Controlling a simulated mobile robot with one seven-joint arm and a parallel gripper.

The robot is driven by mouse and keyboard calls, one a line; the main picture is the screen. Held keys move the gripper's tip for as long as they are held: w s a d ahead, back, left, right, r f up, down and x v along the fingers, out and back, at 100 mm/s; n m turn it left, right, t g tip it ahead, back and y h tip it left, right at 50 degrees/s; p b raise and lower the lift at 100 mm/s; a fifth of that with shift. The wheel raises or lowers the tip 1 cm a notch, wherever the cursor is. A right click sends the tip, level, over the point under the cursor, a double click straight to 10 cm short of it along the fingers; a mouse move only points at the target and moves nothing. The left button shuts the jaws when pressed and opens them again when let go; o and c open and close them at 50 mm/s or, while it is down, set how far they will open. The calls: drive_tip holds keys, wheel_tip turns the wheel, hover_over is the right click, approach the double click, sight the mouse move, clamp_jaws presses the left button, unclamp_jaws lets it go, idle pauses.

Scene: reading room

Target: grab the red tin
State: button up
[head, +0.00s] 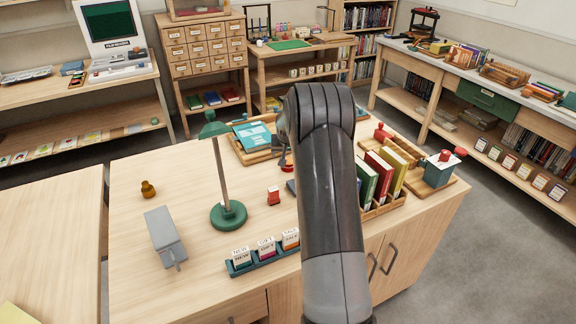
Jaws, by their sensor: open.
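My arm rises from the bottom of the head view and bends over at the top, just right of the tin.
A green lamp (229,214) stands left of the tin. A grey stapler-like device (163,235) and a brass weight (148,189) are farther left. A teal rack of labelled boxes (262,262) lies in front. Books (367,178) stand right of my arm.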

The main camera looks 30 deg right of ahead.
sight(288, 162)
drive_tip(key=x, duration=0.2)
drive_tip(key=shift+w+f, duration=0.15)
drive_tip(key=shift+f, duration=0.1)
drive_tip(key=x, duration=0.4)
drive_tip(key=shift+s+d+f, duration=0.1)
drive_tip(key=shift+s+d, duration=0.05)
drive_tip(key=shift+s, duration=0.2)
drive_tip(key=shift+w+d+f, duration=0.1)
drive_tip(key=shift+w+f, duration=0.2)
drive_tip(key=shift+f, duration=0.25)
drive_tip(key=c, duration=1)
drive_tip(key=shift+c, duration=0.5)
drive_tip(key=shift+r, duration=0.15)
